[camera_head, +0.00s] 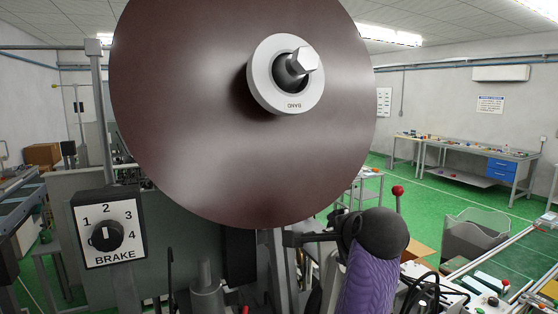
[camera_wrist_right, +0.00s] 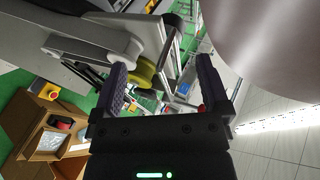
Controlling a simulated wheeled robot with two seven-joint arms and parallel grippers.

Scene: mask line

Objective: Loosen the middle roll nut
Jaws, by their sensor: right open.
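A large dark brown roll (camera_head: 180,120) fills the upper middle of the head view, its flat face towards me. At its hub is a white ring (camera_head: 262,85) marked with small lettering, and a silver hex nut (camera_head: 306,60) sticks out from its dark centre. My right gripper (camera_wrist_right: 163,85) is open and empty in the right wrist view. The roll's edge (camera_wrist_right: 265,40) shows at the upper right there, apart from the fingers; the nut is not visible in that view. In the head view my right arm is below the roll. My left gripper is in neither view.
A brake dial (camera_head: 107,234) numbered 1 to 4 stands at lower left on a panel beside a grey post (camera_head: 98,120). A red-knobbed lever (camera_head: 398,191) rises right of my right arm. A workbench (camera_head: 470,150) stands far off along the right wall.

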